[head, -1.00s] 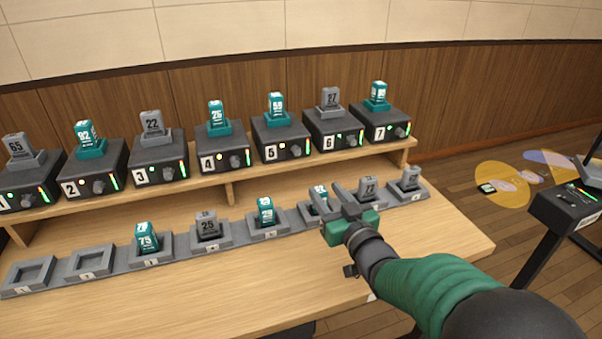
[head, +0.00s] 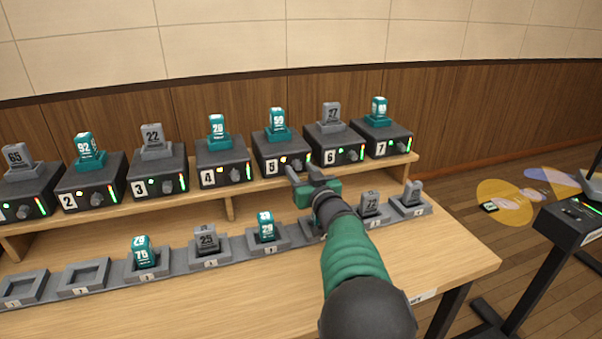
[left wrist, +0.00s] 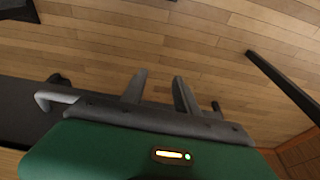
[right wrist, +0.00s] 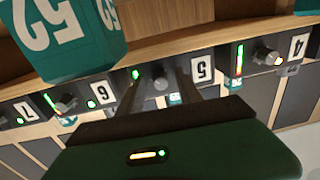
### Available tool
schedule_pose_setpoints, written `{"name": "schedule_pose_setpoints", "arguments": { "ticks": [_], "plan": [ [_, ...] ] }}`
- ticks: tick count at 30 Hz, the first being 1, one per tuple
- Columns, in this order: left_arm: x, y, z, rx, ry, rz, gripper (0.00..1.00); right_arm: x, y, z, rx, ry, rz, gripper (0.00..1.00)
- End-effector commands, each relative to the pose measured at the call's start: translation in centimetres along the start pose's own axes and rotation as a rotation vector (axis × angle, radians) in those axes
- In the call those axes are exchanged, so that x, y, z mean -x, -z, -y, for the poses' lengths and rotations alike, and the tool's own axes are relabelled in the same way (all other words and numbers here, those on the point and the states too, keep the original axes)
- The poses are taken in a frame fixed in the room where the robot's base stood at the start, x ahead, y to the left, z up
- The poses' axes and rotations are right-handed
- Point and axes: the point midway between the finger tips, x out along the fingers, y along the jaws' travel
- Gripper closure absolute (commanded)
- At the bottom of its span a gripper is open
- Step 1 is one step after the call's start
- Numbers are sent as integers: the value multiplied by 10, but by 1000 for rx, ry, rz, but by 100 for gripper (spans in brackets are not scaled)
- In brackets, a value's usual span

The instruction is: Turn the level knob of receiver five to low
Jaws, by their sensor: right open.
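Receiver five (head: 279,150) is a dark box marked 5 on the raised shelf, with a teal pack in its top. My right gripper (head: 304,174) is just in front of its front panel, open and empty. In the right wrist view, receiver five's number plate (right wrist: 202,69) appears upside down. Its round grey level knob (right wrist: 160,83) lies between the two open fingers (right wrist: 158,92), with no clear contact. A green light shows beside the knob. My left gripper (left wrist: 160,88) shows only in the left wrist view, fingers apart and empty, with wooden floor behind.
Receiver four (head: 222,152) and receiver six (head: 335,135) flank receiver five closely. Below the shelf, a row of cradles holds several packs, including a teal one (head: 266,228). A large teal pack (right wrist: 65,35) is close in the right wrist view. The front tabletop (head: 200,300) is clear.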

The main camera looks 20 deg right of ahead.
Motion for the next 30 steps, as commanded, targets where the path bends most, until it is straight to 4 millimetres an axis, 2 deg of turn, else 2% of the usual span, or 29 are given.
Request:
{"name": "schedule_pose_setpoints", "arguments": {
  "ticks": [3, 13, 23, 30],
  "plan": [
    [0, 0, 0, 0, 0, 0, 64, 0, 0, 0, 0, 0, 0, 58],
    [0, 0, 0, 0, 0, 0, 64, 0, 0, 0, 0, 0, 0, 100],
    [0, 0, 0, 0, 0, 0, 64, 1, 0, 0, 8, 0, 1, 100],
    [1, 0, 0, 0, 0, 0, 64, 1, 0, 0, 85, 0, 5, 100]
  ]
}}
